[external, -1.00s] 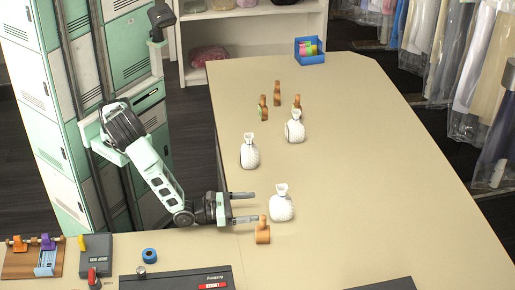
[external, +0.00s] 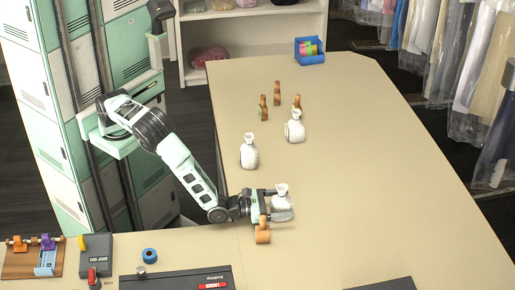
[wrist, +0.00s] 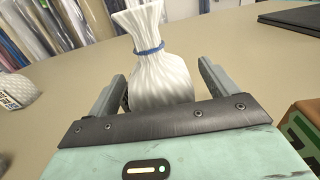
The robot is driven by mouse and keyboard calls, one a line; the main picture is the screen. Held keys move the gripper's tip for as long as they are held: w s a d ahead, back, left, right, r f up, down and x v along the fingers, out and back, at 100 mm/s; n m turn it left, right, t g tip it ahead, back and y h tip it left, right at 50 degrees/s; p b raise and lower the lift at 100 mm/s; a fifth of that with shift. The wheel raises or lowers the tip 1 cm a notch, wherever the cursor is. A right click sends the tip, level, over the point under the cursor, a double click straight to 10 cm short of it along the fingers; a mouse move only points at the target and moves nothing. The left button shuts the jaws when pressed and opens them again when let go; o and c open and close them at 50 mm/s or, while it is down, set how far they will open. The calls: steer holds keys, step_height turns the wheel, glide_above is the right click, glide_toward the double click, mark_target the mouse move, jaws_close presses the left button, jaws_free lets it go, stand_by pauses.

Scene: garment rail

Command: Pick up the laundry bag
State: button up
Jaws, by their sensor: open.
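A white laundry bag (external: 282,205) with a tied neck stands upright on the table near my gripper. In the wrist view the bag (wrist: 160,70) has ribbed white cloth and a blue tie around its neck. My gripper (external: 281,203) is open, with one finger on each side of this bag. In the wrist view my gripper (wrist: 165,85) shows a finger to the left and right of the bag; whether either touches it I cannot tell. The bag's lower part is hidden behind the gripper body. Two more white bags (external: 249,152) (external: 294,127) stand farther back.
A wooden stamp-like block (external: 263,232) stands close to the gripper, on its near side. Several similar wooden pieces (external: 277,93) stand farther back. A blue bin (external: 310,51) is at the far end.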

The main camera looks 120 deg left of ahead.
steer(key=c, duration=1.2)
steer(key=shift+r, duration=0.1)
